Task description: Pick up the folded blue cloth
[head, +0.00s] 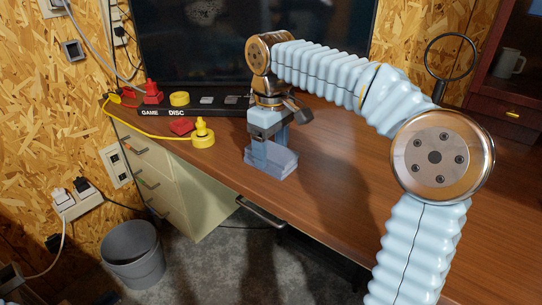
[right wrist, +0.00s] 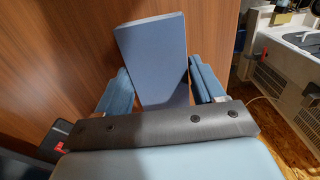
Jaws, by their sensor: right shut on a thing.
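The folded blue cloth (head: 282,165) is a flat blue-grey block near the front edge of the wooden bench. In the head view my right gripper (head: 270,150) points down over it, with its fingers on the cloth. The right wrist view shows the cloth (right wrist: 153,55) between the two blue fingers of the right gripper (right wrist: 163,85), which is shut on it. I cannot tell whether the cloth is touching the bench. My left gripper is not in view.
The wooden bench (head: 345,205) is clear to the right of the cloth. A black game panel (head: 205,108) with red and yellow plugs, and a yellow plug piece (head: 203,133), lie to the left. A dark screen stands behind. A grey bin (head: 133,255) is on the floor.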

